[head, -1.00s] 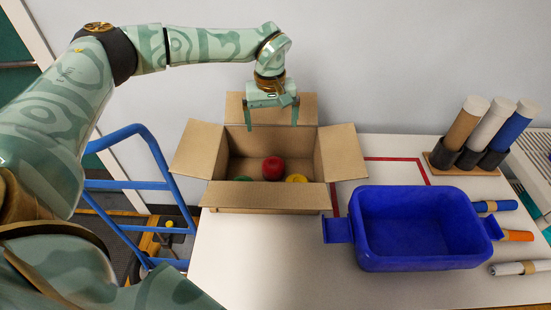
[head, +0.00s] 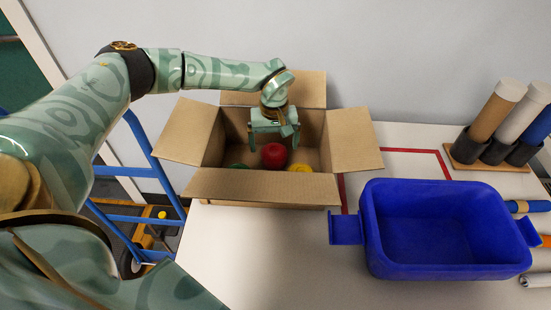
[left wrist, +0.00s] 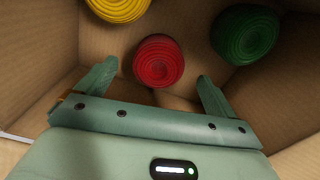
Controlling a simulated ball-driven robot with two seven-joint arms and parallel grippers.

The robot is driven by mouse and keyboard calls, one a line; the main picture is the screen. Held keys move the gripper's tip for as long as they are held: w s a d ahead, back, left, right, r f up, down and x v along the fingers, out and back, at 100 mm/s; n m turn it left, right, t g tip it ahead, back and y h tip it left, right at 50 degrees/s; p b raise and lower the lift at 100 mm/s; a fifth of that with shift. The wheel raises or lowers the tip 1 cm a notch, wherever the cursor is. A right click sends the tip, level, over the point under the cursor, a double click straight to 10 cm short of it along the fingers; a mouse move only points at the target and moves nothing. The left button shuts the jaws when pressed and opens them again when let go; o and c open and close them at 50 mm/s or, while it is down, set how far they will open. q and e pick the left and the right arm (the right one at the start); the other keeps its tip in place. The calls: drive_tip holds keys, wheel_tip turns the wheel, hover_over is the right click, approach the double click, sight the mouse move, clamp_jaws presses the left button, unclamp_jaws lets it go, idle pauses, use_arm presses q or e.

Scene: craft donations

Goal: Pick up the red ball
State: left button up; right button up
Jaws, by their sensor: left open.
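The red ball (head: 274,156) lies inside the open cardboard box (head: 262,187), between a green ball (head: 238,166) and a yellow ball (head: 299,168). My left gripper (head: 274,144) reaches down into the box and is open, just behind and above the red ball. In the left wrist view the red ball (left wrist: 158,61) shows just beyond and between the two spread fingertips (left wrist: 157,70), with nothing held. The yellow ball (left wrist: 119,5) is at the top left there and the green ball (left wrist: 244,35) at the upper right. My right gripper is not in view.
A blue bin (head: 445,262) with side handles stands empty on the white table (head: 290,255), right of the box. Rolled tubes stand in a holder (head: 489,155) at the back right, and more rolls lie at the right edge. The box flaps spread outward around the gripper.

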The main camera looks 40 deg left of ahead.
sight(274, 151)
use_arm(q)
wheel_tip(274, 151, down, 6)
drive_tip(key=shift+w+r+b, duration=0.15)
drive_tip(key=shift+r+b, duration=0.1)
drive_tip(key=shift+b, duration=0.95)
drive_tip(key=shift+r, duration=0.15)
drive_tip(key=shift+c, duration=0.5)
drive_tip(key=c, duration=0.9)
drive_tip(key=shift+c, duration=0.2)
